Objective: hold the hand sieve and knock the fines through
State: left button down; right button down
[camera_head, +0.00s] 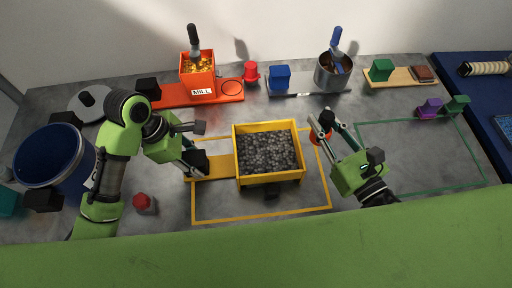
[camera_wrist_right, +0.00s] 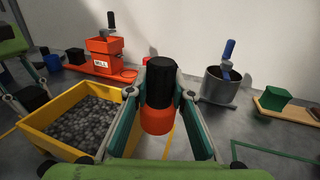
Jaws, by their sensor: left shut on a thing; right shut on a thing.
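The hand sieve (camera_head: 270,181) is a yellow square frame full of dark grey lumps, over the yellow-outlined area of the table. Its flat yellow handle (camera_head: 217,167) points left. My left gripper (camera_head: 198,146) is shut on the handle, partly hiding its end. The sieve also shows at left in the right wrist view (camera_wrist_right: 42,141). My right gripper (camera_head: 322,126) is just right of the sieve, shut on a knocker with a black top and an orange-red lower part (camera_wrist_right: 158,119). The knocker appears apart from the sieve wall. What lies under the sieve is mostly hidden.
An orange mill (camera_head: 198,84), a red piece (camera_head: 250,72), a blue block (camera_head: 279,78) and a grey pot (camera_head: 333,74) line the back. A blue bin (camera_head: 52,160) stands left. A red-topped piece (camera_head: 145,203) sits front left. The green-outlined area is mostly clear.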

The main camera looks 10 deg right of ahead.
dwell(0.5)
pick_arm(q)
jog(key=c, duration=1.3)
grip_release()
jog(key=shift+v, duration=3.8)
jog(key=v, duration=1.2)
jog(key=shift+f, duration=0.1)
